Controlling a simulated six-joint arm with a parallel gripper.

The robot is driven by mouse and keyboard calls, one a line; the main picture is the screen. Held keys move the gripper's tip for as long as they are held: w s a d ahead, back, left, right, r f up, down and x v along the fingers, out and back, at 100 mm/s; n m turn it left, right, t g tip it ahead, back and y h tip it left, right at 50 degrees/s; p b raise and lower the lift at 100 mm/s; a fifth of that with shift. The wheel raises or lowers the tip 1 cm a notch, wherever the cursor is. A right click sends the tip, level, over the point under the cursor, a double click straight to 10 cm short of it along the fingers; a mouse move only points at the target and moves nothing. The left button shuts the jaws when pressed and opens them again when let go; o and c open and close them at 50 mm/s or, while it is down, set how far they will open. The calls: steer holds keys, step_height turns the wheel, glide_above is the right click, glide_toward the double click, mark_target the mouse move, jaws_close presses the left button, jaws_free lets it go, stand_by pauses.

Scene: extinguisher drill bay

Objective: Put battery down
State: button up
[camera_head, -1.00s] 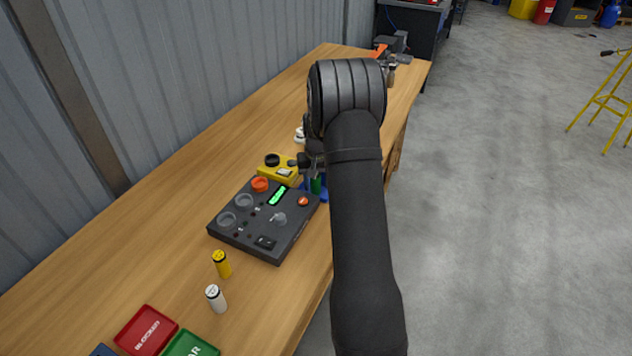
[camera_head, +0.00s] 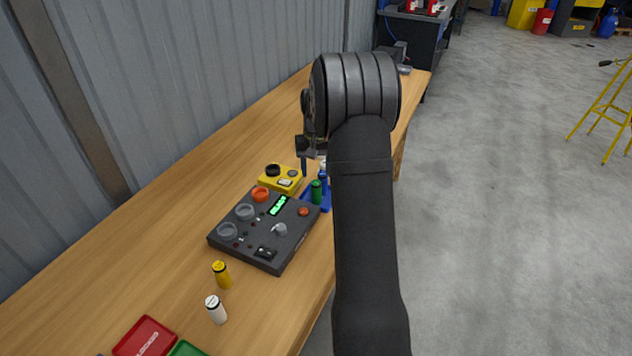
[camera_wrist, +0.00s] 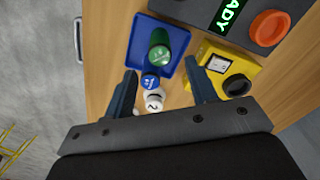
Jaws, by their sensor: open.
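A green battery (camera_head: 316,192) stands upright in a small blue tray (camera_wrist: 176,72). A blue battery (camera_head: 323,181) stands beside it; in the wrist view the green battery (camera_wrist: 160,46) and the blue battery's top (camera_wrist: 150,81) show close together. My gripper (camera_wrist: 160,68) is open, its two fingers apart on either side of the blue battery in that view, touching nothing I can make out. A white item with a dark mark (camera_wrist: 154,101) shows just below the blue battery. A yellow battery (camera_head: 221,274) and a white battery (camera_head: 215,309) stand on the wooden table.
A dark control box (camera_head: 262,232) with a lit green display and knobs lies left of the tray. A yellow device (camera_head: 281,178) is behind it. A red tray (camera_head: 144,336) and a green tray (camera_head: 187,348) lie at the near edge. The table's left side is clear.

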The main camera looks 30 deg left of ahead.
mark_target(316, 182)
steer(key=shift+r, duration=1.25)
step_height(316, 182, down, 12)
steer(key=shift+f, duration=0.1)
steer(key=shift+r, duration=1.85)
steer(key=shift+r, duration=4.3)
steer(key=shift+f, duration=0.75)
steer(key=shift+r, duration=0.15)
